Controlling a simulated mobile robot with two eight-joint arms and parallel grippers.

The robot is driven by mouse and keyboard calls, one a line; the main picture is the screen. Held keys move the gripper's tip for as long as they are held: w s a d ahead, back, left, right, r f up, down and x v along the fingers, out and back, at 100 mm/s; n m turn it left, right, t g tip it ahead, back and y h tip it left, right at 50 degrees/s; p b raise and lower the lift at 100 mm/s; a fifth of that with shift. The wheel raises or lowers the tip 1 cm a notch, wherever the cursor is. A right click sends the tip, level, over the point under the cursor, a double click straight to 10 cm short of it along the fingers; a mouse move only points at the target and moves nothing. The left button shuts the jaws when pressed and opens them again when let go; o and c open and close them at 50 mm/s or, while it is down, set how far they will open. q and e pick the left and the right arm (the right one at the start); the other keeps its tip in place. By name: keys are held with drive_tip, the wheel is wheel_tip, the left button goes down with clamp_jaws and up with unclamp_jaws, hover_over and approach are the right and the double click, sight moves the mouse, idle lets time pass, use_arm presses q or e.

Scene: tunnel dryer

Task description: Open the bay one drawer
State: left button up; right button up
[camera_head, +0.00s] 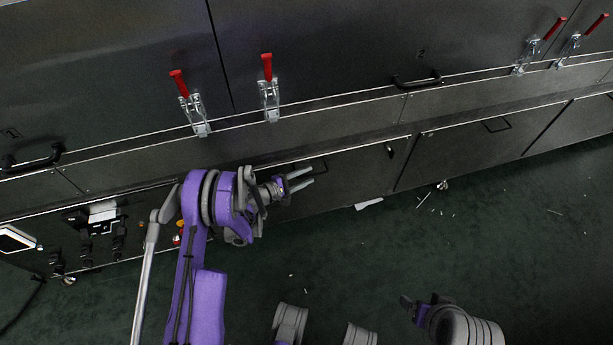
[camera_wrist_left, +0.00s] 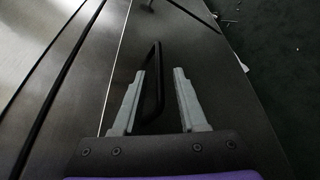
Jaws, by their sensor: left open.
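A dark lower drawer front (camera_head: 350,172) with a thin black bar handle (camera_head: 318,161) sits in the lower row of the machine; which bay it belongs to cannot be read. My left gripper (camera_head: 307,178) is open in front of this drawer, its fingers pointing right. In the left wrist view the drawer front (camera_wrist_left: 185,50) fills the middle. The black handle (camera_wrist_left: 159,65) shows between the two grey fingers of my left gripper (camera_wrist_left: 160,76), nearer the left finger; contact cannot be told. The drawer looks closed. My right gripper (camera_head: 415,306) is at the lower right, away from the machine; its jaws are unclear.
Red-handled toggle clamps (camera_head: 270,88) line the upper panels. Another drawer handle (camera_head: 497,125) is farther right. A white scrap (camera_head: 369,203) and small debris lie on the dark green floor (camera_head: 480,240), which is mostly free.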

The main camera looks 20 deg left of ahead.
use_arm(q)
drive_tip(key=shift+w+d, duration=0.15)
drive_tip(key=shift+c, duration=0.2)
clamp_jaws()
idle(1.2)
